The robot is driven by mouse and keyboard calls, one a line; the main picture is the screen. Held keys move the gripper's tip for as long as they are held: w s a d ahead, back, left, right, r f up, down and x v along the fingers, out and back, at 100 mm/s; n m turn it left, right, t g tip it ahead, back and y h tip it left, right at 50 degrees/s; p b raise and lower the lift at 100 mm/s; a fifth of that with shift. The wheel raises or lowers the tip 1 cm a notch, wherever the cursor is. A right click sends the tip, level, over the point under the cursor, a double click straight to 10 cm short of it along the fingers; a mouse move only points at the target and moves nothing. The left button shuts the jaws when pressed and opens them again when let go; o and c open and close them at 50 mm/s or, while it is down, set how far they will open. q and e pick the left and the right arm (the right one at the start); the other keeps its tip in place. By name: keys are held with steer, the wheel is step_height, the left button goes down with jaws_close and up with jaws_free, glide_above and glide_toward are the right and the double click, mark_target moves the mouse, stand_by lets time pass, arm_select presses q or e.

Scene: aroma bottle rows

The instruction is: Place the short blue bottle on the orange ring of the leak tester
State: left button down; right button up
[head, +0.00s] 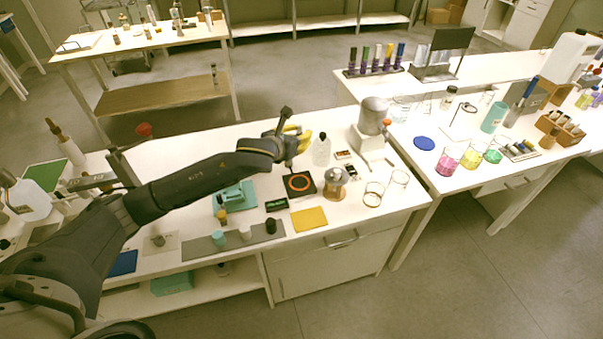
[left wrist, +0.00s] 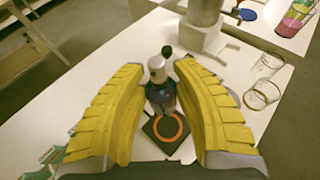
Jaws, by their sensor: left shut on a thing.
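My left gripper (head: 302,140) has yellow ribbed fingers, above the table beyond the leak tester. In the left wrist view, my left gripper (left wrist: 160,85) is shut on the short blue bottle (left wrist: 161,97), whose body looks dark bluish and which has a pale top. The bottle is held in the air, and I cannot make it out in the head view. The leak tester (head: 290,193) is a flat black square with an orange ring (head: 299,182). The ring (left wrist: 165,128) is bare in the left wrist view. My right gripper is not in view.
A clear bottle (head: 321,150) stands beyond the tester. A metal-topped jar (head: 336,177) is close to its right. A grey mixer (head: 372,120) and glass beakers (head: 373,194) are farther right.

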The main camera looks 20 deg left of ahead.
arm_select(q)
step_height(320, 180, down, 15)
steer(key=shift+f, duration=0.1)
stand_by(0.6)
steer(key=shift+f, duration=0.1)
steer(key=c, duration=1)
jaws_free()
steer(key=shift+c, duration=0.2)
steer(key=v, duration=1.2)
